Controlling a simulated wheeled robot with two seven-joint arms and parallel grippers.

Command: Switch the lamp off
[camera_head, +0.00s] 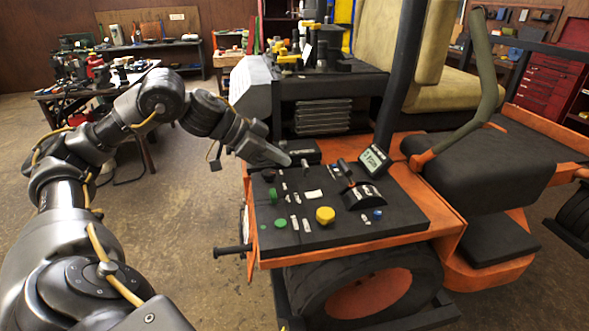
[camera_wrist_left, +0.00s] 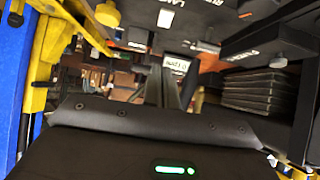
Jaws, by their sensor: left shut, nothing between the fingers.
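The mower's black control panel (camera_head: 340,222) sits on the orange body. It carries a yellow knob (camera_head: 325,215), a green knob (camera_head: 273,196), a flat green button (camera_head: 281,223), a blue knob (camera_head: 377,214), small toggles with white labels, and a black lever unit (camera_head: 362,195). I cannot tell which control is the lamp's. My left gripper (camera_head: 288,161) is shut and empty, above the panel's far left edge. In the left wrist view its closed fingers (camera_wrist_left: 168,88) point toward a small display (camera_wrist_left: 176,64). My right gripper is not in view.
A tilted display (camera_head: 374,160) and a dark post (camera_head: 402,75) stand behind the panel. The black seat (camera_head: 478,160) is to the right. A cluttered workbench (camera_head: 140,80) stands at the back left. Open floor lies left of the mower.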

